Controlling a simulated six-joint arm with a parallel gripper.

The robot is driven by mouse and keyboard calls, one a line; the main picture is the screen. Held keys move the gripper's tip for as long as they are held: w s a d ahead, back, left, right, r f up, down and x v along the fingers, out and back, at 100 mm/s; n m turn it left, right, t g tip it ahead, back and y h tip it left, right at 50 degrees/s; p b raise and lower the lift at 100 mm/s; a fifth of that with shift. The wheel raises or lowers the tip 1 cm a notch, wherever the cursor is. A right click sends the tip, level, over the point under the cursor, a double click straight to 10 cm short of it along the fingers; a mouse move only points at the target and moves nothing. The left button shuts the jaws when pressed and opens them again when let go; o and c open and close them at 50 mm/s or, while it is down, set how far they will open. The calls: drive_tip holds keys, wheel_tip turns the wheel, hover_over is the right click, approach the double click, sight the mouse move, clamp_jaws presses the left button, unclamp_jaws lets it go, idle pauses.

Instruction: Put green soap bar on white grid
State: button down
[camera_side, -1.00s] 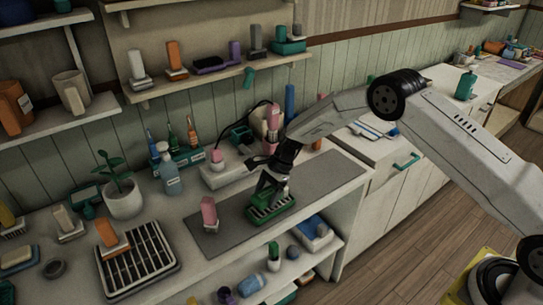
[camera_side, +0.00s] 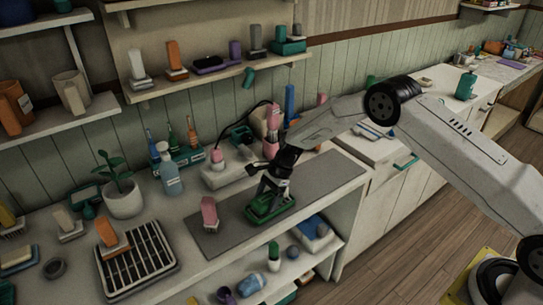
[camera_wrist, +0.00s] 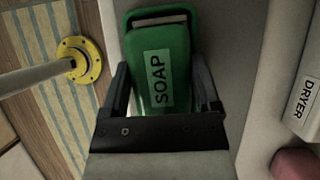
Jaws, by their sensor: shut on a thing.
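The green soap bar (camera_wrist: 158,62) fills the space between my fingers in the wrist view, with its SOAP label facing the camera. My gripper (camera_wrist: 160,72) is shut on it. In the side view my gripper (camera_side: 273,190) points down at the green soap bar (camera_side: 263,205), which sits low at a green holder on the grey mat. The gap between bar and holder is too small to judge. The white grid (camera_side: 147,262) is a slatted rack at the left of the counter, with an orange-and-white block (camera_side: 112,243) on its back left part.
A pink block (camera_side: 209,213) stands on the grey mat (camera_side: 330,178) just left of my gripper. A potted plant (camera_side: 122,198) and a spray bottle (camera_side: 170,175) stand behind, toward the rack. A pink item (camera_side: 273,122) and a white box (camera_side: 228,172) are behind the mat.

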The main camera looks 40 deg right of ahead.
drive_tip(key=shift+f, duration=0.4)
idle(0.3)
unclamp_jaws()
drive_tip(key=shift+f, duration=0.1)
drive_tip(key=shift+s, duration=0.1)
drive_tip(key=shift+c, duration=0.5)
drive_tip(key=shift+v, duration=4)
